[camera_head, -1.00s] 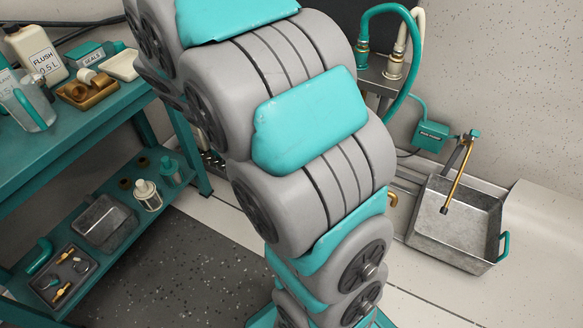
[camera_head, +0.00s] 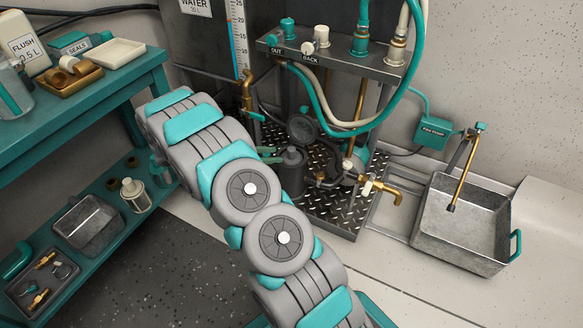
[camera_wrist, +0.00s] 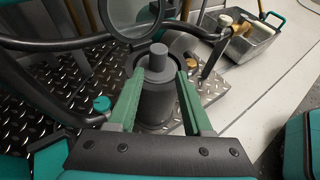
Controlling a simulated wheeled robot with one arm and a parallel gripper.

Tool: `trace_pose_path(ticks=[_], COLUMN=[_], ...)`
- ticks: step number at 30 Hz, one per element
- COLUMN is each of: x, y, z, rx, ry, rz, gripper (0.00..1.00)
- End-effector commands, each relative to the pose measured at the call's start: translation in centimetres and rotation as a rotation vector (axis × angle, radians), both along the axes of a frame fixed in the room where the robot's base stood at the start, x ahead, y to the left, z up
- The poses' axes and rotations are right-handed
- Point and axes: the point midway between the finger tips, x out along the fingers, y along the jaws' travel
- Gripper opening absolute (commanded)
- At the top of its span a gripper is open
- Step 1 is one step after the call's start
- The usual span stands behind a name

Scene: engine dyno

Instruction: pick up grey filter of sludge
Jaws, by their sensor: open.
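The grey filter (camera_head: 293,158) is a dark grey cylinder with a narrow round knob on top, upright on the black diamond-plate floor. In the wrist view the grey filter (camera_wrist: 158,66) shows its knob and top disc, seated in or on a wider grey cylinder; I cannot tell where one ends and the other begins. A round lid stands tilted open behind it. My gripper (camera_wrist: 159,82) is open, its green fingers on either side of the filter with nothing visibly gripped. In the head view my gripper (camera_head: 268,154) reaches the filter from the left.
Hoses and brass valves crowd around and above the filter, under a metal shelf (camera_head: 340,62). A brass spout (camera_head: 385,190) sits to the right. A metal basin (camera_head: 462,225) lies farther right. The teal bench (camera_head: 95,110) stands left, with a white-topped filter (camera_head: 135,193) on its lower shelf.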

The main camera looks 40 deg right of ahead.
Motion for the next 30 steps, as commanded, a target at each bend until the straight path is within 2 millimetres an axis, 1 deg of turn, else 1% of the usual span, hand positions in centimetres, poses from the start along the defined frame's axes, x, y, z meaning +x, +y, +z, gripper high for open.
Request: trace_pose_path(ticks=[1,11,18,21,24,29,30], x=[0.1,-0.4,-1.1,-1.3,-1.3,-1.3,-1.3], y=[-0.2,-3.1,-6.3,-7.1,-7.4,-7.3,-7.3], z=[-0.4,-1.5,-2.4,-2.7,-2.8,-2.7,-2.7], rx=[-0.002,-0.002,-0.003,-0.003,-0.004,-0.004,-0.003], ry=[0.006,0.008,0.007,0.007,0.005,0.006,0.006], rz=[0.005,0.009,0.007,0.007,0.008,0.009,0.009], gripper=[0.50,0.50,0.50,0.50,0.50,0.50,0.48])
